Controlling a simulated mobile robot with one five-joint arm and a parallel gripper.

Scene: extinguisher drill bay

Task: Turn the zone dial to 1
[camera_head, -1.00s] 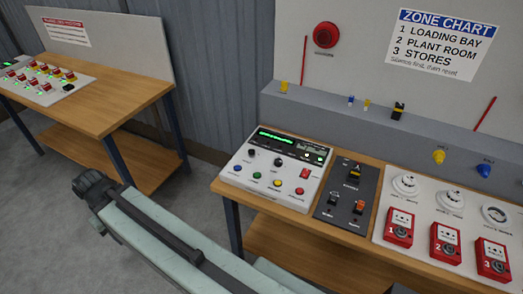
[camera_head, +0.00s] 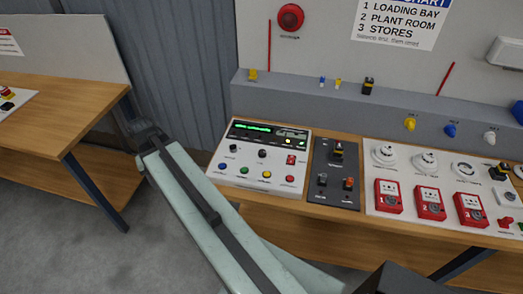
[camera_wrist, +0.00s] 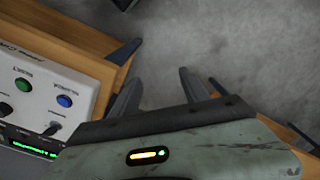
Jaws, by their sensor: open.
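The white control panel (camera_head: 215,172) stands on the wooden bench, with a green lit display, two black knobs, a red switch and a row of coloured buttons. The left black knob (camera_head: 233,148) and right black knob (camera_head: 262,153) show small; their labels are unreadable, so I cannot tell which is the zone dial. In the wrist view the panel (camera_wrist: 14,98) is at the left edge, upside down, partly cut off. My gripper (camera_wrist: 158,82) is open and empty, its dark fingers apart over the floor, beside the panel. The gripper is not clear in the head view.
A dark switch plate (camera_head: 322,190) and a white board with red call points (camera_head: 388,197) lie right of the panel. A grey ledge (camera_head: 300,100) runs behind. Another wooden table (camera_head: 60,120) stands left, with floor between. The zone chart (camera_head: 398,22) hangs above.

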